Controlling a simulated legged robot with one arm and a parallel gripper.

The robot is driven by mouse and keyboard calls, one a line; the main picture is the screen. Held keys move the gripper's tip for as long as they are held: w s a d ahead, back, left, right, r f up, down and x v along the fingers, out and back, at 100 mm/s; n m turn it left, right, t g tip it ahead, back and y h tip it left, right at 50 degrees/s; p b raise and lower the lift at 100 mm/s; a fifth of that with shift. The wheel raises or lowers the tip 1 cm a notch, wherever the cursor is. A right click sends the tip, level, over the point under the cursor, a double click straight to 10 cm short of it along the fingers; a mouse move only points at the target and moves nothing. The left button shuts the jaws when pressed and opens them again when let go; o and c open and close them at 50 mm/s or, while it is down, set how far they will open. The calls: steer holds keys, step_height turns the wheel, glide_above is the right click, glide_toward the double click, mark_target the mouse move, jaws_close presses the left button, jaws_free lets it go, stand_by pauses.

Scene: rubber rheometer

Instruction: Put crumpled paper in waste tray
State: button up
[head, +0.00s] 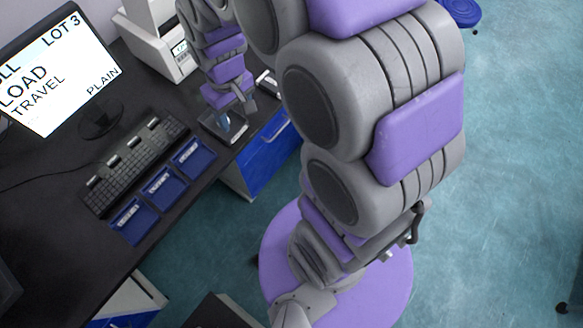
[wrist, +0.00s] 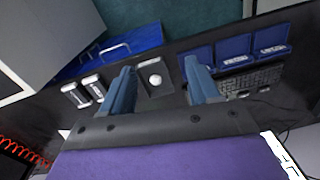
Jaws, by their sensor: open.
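A small white rounded lump (wrist: 155,80), which looks like crumpled paper, lies in or on a small dark square tray (wrist: 150,64) in the wrist view. My gripper (wrist: 159,64) is open, with its two blue fingers apart on either side of the lump in that view, touching nothing I can make out. In the head view my gripper (head: 226,122) is over the dark tray (head: 208,130) at the desk's right edge, and the lump is hidden. I cannot tell whether this tray is the waste tray.
Three blue labelled trays (head: 162,187) stand in a row before a keyboard (head: 137,158); their labels are unreadable. A monitor (head: 57,72) stands at left and a white machine (head: 160,40) behind my gripper. Two white items (wrist: 83,91) lie beside the dark tray.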

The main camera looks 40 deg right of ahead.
steer(key=s+r+m, duration=0.1)
steer(key=s+r, duration=0.2)
steer(key=s, duration=0.7)
steer(key=s+r+m+g, duration=0.1)
steer(key=s+r, duration=0.1)
steer(key=s, duration=0.9)
steer(key=shift+s+d+r+g, duration=0.25)
steer(key=shift+s+r+g, duration=0.05)
steer(key=shift+r, duration=0.1)
steer(key=shift+f, duration=0.1)
steer(key=shift+c, duration=0.2)
